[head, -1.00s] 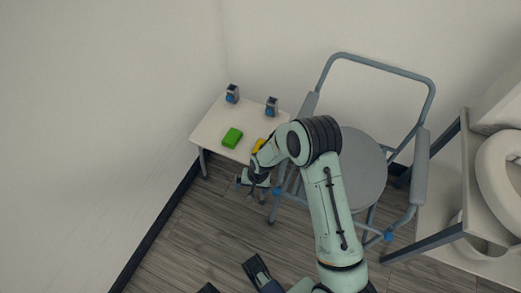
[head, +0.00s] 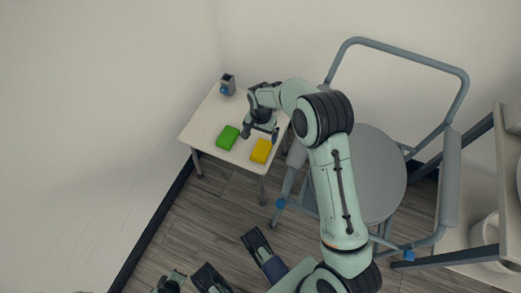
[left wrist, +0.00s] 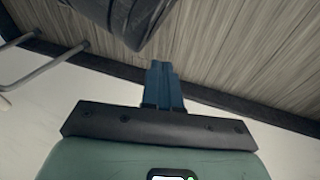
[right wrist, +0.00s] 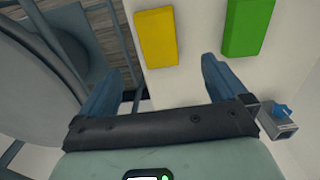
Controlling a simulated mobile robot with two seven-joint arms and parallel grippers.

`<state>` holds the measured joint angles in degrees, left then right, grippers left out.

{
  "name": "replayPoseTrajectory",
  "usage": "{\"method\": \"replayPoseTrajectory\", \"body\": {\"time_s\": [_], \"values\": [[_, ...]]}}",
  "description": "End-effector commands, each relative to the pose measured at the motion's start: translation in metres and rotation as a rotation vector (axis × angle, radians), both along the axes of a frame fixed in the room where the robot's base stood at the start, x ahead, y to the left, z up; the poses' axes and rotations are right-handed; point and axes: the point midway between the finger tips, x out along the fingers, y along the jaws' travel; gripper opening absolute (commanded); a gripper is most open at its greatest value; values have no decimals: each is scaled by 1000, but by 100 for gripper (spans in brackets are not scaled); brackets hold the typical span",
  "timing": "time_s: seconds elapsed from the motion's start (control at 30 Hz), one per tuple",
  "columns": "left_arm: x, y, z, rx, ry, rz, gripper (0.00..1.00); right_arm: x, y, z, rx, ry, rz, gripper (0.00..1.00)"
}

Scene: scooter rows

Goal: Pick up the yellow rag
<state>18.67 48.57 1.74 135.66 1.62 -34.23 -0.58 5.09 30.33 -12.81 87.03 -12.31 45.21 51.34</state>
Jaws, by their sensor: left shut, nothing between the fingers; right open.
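The yellow rag (head: 261,151), a small folded block, lies flat near the front right edge of the small white table (head: 203,123). In the right wrist view the rag (right wrist: 156,37) is beyond the fingertips, between their two lines. My right gripper (head: 261,133) is open and empty over the table, just behind the rag in the head view and apart from it. Its spread fingers also show in the right wrist view (right wrist: 165,72). My left gripper (left wrist: 163,84) is shut and empty, with floor and wall beyond it.
A green folded block (head: 228,137) lies left of the rag. A small grey and blue item (head: 227,85) stands at the table's back left. A grey-framed commode chair (head: 375,175) stands close on the right. Walls border the table; wooden floor (head: 220,210) is open in front.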

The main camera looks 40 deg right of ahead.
Motion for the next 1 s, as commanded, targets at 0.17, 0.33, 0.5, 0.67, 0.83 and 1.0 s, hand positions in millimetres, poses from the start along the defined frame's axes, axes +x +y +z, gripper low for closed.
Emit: {"method": "replayPoseTrajectory", "body": {"time_s": [0.17,0.33,0.5,0.67,0.83,1.0], "values": [[-19,2,-19,-4,63,2,0,-1,-1,-34,-1,3,0,99],[-26,3,-23,-6,86,3,0,0,-1,-45,0,0,-1,99],[-34,4,-32,-7,116,5,0,0,-3,-57,0,1,-1,99],[-54,7,-49,-11,180,10,0,0,-8,-81,0,2,-2,99],[-65,8,-55,-13,217,13,0,0,-6,-97,0,0,0,99],[-65,8,-54,-13,218,12,0,0,-7,-96,0,-1,0,99]]}}
